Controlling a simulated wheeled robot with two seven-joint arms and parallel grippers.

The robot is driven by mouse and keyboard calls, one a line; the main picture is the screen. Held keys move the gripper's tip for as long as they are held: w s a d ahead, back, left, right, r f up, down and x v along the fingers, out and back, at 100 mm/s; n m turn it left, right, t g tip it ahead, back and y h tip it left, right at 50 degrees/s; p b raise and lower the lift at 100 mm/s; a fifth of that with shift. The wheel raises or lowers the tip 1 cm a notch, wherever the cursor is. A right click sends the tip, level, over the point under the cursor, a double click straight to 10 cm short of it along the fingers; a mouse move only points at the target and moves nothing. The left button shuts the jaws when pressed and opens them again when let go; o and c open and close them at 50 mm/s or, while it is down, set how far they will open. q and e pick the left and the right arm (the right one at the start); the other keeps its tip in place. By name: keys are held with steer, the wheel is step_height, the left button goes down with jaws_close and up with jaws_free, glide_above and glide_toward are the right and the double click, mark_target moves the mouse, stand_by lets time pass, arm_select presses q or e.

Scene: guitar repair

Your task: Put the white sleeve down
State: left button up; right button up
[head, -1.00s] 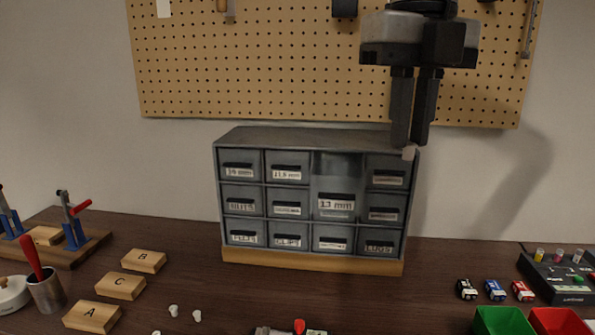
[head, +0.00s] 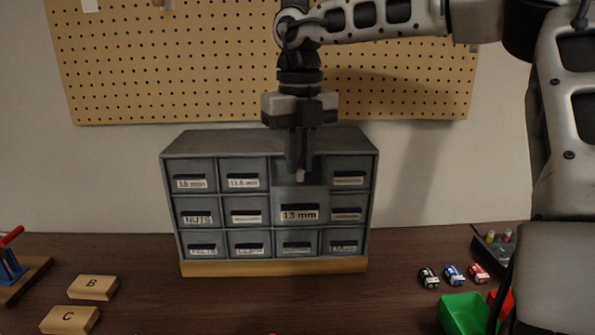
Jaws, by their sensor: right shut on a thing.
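My right gripper (head: 300,168) points straight down in front of the grey drawer cabinet (head: 245,145). It is shut on a small white sleeve (head: 300,176), of which only a bit shows below the fingertips. The 13 mm drawer (head: 300,214) stands pulled out, its front larger than its neighbours. The sleeve appears just above the open part of this drawer; I cannot tell whether it is inside it. My left gripper is not in view.
Other drawers are shut. Wooden blocks B (head: 93,288) and C (head: 69,320) lie at the lower left. Several small cars (head: 453,275) and a green bin (head: 465,313) are at the right. A pegboard (head: 180,70) hangs behind. Table between is mostly clear.

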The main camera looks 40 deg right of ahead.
mark_target(297, 177)
steer(key=shift+w+d+f, duration=0.15)
steer(key=shift+w+f, duration=0.2)
steer(key=shift+f, duration=1.65)
steer(key=o, duration=0.6)
steer(key=shift+f, duration=0.1)
steer(key=shift+o, duration=0.2)
step_height(297, 177, up, 12)
